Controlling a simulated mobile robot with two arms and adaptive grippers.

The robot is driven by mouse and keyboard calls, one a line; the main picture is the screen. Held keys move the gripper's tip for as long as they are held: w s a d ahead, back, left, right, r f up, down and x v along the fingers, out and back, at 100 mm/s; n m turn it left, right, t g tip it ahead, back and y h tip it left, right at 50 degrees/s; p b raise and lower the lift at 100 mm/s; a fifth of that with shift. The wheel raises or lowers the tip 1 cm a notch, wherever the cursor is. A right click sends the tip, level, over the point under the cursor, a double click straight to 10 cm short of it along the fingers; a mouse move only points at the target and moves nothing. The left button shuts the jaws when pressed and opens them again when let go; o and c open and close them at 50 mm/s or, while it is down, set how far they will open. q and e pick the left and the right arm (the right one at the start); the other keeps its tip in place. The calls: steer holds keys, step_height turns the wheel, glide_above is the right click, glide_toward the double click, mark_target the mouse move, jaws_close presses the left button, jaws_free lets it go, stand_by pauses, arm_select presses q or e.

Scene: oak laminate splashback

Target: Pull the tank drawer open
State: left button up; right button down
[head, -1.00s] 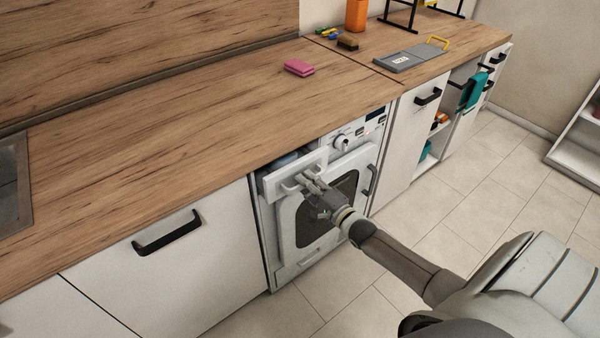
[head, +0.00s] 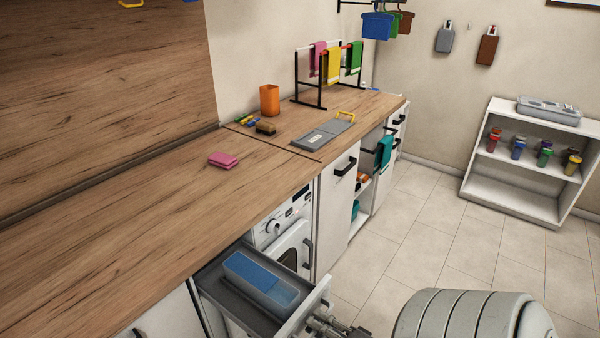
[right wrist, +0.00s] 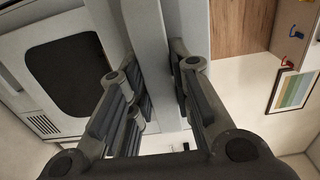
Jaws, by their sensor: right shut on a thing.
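The tank drawer (head: 308,309) stands pulled well out from under the counter, at the bottom middle of the head view. A blue and grey tank (head: 260,281) lies inside it. My right gripper (head: 325,322) is at the outer face of the drawer front, partly cut off by the picture's lower edge. In the right wrist view my right gripper (right wrist: 157,70) has its fingers on either side of a pale bar, shut on the drawer handle; the exact contact is partly hidden. My left gripper is not in view.
The white machine (head: 272,229) with a round knob is behind the drawer. The wooden counter (head: 130,220) holds a pink sponge (head: 223,160), an orange cup (head: 269,99) and a grey board (head: 323,133). The tiled floor (head: 410,225) is clear towards the white shelf (head: 510,205).

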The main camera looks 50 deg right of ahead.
steer(key=shift+s+d, duration=0.1)
steer(key=shift+s, duration=1.55)
steer(key=c, duration=1.3)
jaws_free()
steer(key=s, duration=0.8)
steer(key=s+d, duration=0.1)
steer(key=s, duration=0.3)
